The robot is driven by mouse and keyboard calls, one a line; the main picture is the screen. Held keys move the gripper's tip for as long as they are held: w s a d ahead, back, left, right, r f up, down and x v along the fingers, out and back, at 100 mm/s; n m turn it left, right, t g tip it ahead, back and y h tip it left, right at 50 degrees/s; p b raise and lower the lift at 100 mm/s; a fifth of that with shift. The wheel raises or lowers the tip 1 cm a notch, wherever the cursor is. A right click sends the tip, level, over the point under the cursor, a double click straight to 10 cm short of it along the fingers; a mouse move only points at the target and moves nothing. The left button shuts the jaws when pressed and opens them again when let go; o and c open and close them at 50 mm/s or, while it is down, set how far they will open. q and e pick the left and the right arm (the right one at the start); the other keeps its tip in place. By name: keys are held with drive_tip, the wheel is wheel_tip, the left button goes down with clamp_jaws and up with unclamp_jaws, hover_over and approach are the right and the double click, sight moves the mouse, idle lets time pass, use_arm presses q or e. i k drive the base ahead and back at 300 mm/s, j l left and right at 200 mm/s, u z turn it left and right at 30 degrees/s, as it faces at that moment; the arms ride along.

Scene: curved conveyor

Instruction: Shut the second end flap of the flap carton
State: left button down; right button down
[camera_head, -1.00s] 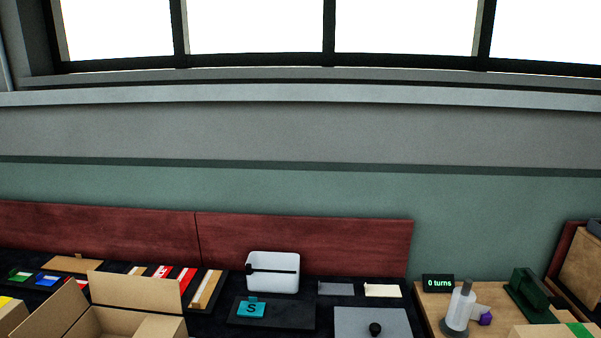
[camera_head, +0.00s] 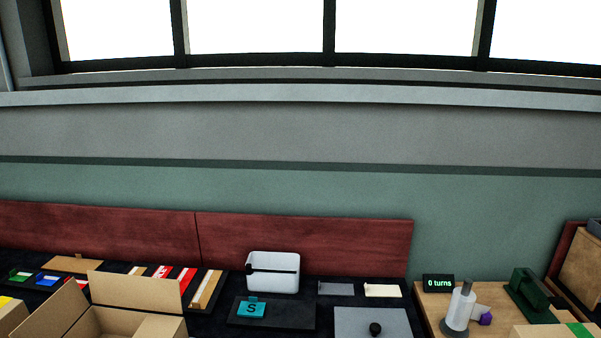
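An open cardboard carton (camera_head: 105,322) stands at the lower left, cut off by the bottom edge of the picture. Its back flap (camera_head: 134,291) stands up and its left flap (camera_head: 54,314) leans outward. Neither of my grippers is in view.
A white bin (camera_head: 273,262) stands behind a dark tray with a teal card marked S (camera_head: 251,309). A grey plate (camera_head: 372,324) with a black knob lies right of it. A wooden table (camera_head: 432,296) at right holds a "0 turns" display (camera_head: 438,283) and a green device (camera_head: 527,291).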

sight(56, 314)
drive_tip(key=u, duration=1.55)
